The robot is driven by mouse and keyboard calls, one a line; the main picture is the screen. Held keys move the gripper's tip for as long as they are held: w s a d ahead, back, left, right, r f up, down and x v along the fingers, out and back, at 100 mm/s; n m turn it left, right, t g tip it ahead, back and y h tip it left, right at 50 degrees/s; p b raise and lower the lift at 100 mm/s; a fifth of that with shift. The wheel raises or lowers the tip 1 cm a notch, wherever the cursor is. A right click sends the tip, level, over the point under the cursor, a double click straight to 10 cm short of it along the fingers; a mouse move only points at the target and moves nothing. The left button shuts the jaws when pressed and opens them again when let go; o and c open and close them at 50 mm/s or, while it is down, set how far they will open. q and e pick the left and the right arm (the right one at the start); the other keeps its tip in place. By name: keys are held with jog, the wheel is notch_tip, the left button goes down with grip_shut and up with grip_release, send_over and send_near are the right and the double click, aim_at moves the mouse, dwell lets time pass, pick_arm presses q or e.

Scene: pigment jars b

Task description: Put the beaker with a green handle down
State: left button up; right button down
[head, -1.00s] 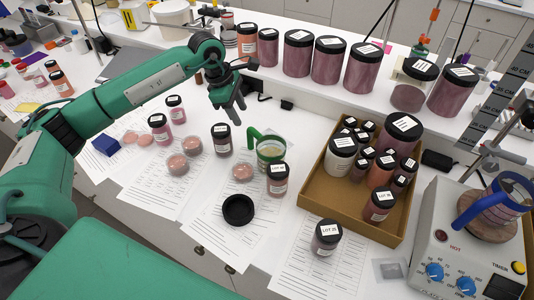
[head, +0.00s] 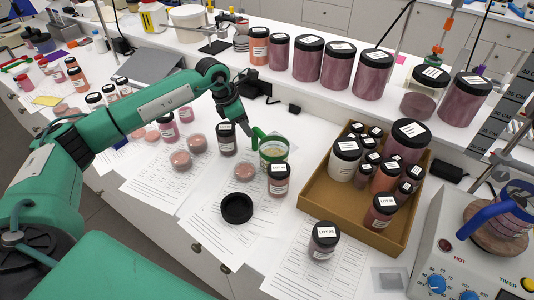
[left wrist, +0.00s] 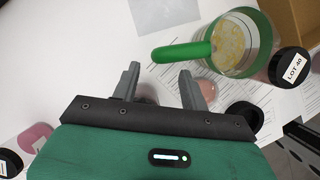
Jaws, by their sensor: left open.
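The beaker with a green handle (head: 274,153) stands upright on the white bench, with a green rim and pale yellowish contents. It also shows in the left wrist view (left wrist: 245,45), its green handle (left wrist: 181,52) pointing left. My left gripper (head: 244,120) is just up and left of the handle in the head view. In the left wrist view its two fingers (left wrist: 159,75) are spread with nothing between them, and the handle lies beyond the fingertips. I cannot tell whether a finger touches the handle. My right gripper is not in view.
A black-lidded jar (head: 278,180) stands close in front of the beaker, and another jar (head: 227,139) stands to its left. A black lid (head: 237,208) and small dishes (head: 245,171) lie nearby. A cardboard tray (head: 318,196) of jars is to the right, beside a hotplate (head: 440,250).

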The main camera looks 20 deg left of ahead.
pick_arm(q)
jog(key=b, duration=0.2)
send_over(253, 150)
jog(key=f, duration=0.4)
jog(key=shift+a, duration=0.3)
jog(key=shift+w+d+f, duration=0.1)
jog(key=shift+w+f, duration=0.2)
jog(key=shift+f, duration=0.1)
jog(key=shift+s, duration=0.1)
jog(key=shift+c, duration=0.5)
jog(key=shift+r, duration=0.1)
jog(key=c, duration=0.7)
grip_shut()
